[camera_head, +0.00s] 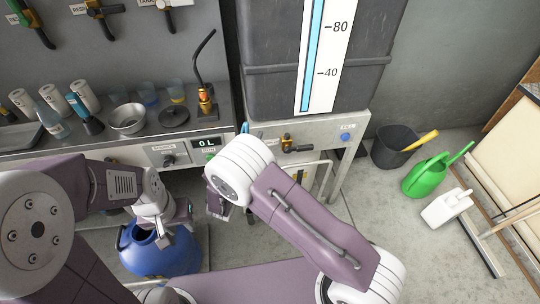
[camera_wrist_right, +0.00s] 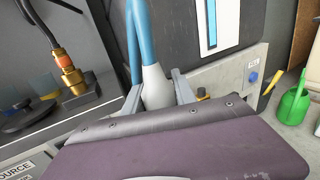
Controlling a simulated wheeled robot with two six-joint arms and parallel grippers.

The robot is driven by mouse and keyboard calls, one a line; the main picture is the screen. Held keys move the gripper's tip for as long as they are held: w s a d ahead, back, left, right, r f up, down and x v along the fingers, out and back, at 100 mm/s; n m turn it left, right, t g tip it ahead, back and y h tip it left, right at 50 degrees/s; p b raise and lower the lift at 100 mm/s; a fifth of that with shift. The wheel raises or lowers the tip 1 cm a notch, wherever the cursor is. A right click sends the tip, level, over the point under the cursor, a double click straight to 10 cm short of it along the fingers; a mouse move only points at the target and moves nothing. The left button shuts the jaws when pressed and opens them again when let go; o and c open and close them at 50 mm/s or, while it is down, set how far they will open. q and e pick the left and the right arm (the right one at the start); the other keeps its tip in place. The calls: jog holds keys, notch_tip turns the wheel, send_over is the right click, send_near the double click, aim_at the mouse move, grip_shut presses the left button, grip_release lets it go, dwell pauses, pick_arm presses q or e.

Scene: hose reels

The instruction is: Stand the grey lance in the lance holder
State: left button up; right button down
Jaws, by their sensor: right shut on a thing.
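My right gripper (camera_wrist_right: 157,95) is shut on a smooth grey tapered piece (camera_wrist_right: 155,85), which looks like the grey lance. Blue tube-like lengths rise from it to the top of the right wrist view. In the head view the right arm's white joint hides this gripper; only a small blue bit (camera_head: 245,127) shows above it, before the dark tank. My left gripper (camera_head: 174,226) hangs over a blue drum (camera_head: 160,262); its fingers look apart and empty. I cannot make out which thing is the lance holder.
A brass fitting with a curved black pipe (camera_head: 205,95) stands on the bench at left, near cups and a bowl (camera_head: 127,118). The dark tank (camera_head: 270,92) stands behind. A black bucket (camera_head: 392,148), green can (camera_head: 425,178) and white jug (camera_head: 446,208) stand on the floor at right.

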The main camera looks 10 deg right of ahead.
jog(key=w+a+r+n+y+b, duration=0.1)
jog(key=w+a+r+b, duration=0.2)
jog(key=w+b, duration=0.2)
jog(key=shift+w+r+t+y+b, duration=0.2)
jog(key=shift+t+y+b, duration=0.2)
jog(key=shift+b, duration=0.85)
jog(key=shift+f, duration=0.1)
notch_tip(320, 180, down, 17)
jog(key=b, duration=1.3)
jog(key=shift+r+b, duration=0.2)
jog(key=shift+b, duration=0.1)
